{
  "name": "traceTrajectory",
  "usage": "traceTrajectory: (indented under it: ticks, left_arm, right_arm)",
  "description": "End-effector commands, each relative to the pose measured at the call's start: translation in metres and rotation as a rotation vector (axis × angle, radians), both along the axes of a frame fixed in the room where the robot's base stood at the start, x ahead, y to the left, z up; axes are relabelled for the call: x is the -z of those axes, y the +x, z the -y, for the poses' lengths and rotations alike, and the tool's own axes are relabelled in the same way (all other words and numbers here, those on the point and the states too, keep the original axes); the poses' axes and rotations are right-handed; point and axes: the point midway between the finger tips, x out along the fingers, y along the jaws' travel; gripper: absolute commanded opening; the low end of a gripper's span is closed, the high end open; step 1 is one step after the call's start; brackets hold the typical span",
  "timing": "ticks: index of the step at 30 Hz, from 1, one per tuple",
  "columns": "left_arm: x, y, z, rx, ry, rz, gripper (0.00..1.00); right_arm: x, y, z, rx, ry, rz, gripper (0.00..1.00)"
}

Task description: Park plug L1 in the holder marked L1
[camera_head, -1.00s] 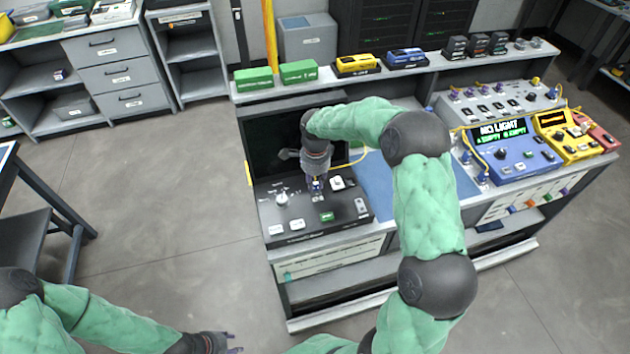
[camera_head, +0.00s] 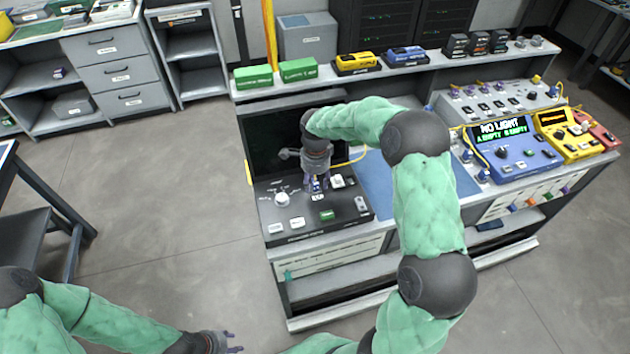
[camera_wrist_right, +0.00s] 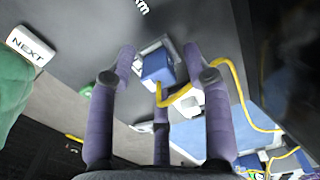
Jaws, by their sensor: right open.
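The blue plug (camera_wrist_right: 157,70) with a yellow cable (camera_wrist_right: 185,94) stands in a pale square holder (camera_wrist_right: 153,48) on the dark panel in the right wrist view. Its label cannot be read. In the head view the plug (camera_head: 318,184) shows small under my right gripper (camera_head: 317,188). The right gripper is open, its purple fingers (camera_wrist_right: 165,70) spread on both sides of the plug with gaps visible. My left gripper (camera_head: 234,342) is open and empty at the bottom of the head view, away from the bench.
The dark panel (camera_head: 345,215) carries a knob (camera_head: 282,199) and several buttons. A blue mat (camera_head: 375,185) lies to its right. A blue splicer (camera_head: 515,153) reads NO LIGHT, A EMPTY, B EMPTY. A yellow device (camera_head: 568,140) stands beside it. Boxes line the rear shelf.

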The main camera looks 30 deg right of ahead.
Motion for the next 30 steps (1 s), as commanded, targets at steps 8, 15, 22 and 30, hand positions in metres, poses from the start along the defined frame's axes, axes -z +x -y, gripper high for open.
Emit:
traceTrajectory:
  ticks: [8,15,22,30]
  left_arm:
    - [0.000,0.000,0.000,0.000,0.000,0.000,0.40]
    - [0.000,0.000,0.000,0.000,0.000,0.000,0.40]
    - [0.000,0.000,0.000,0.000,0.000,0.000,0.40]
    - [0.000,0.000,0.000,0.000,0.000,0.000,0.40]
  right_arm:
    - [-0.039,0.001,0.000,-0.001,-0.001,0.006,0.50]
    - [-0.086,0.000,0.000,0.000,0.000,0.005,0.50]
    - [-0.113,-0.001,0.000,0.000,0.000,0.002,0.50]
    - [-0.119,-0.002,0.000,0.000,0.000,0.000,0.50]
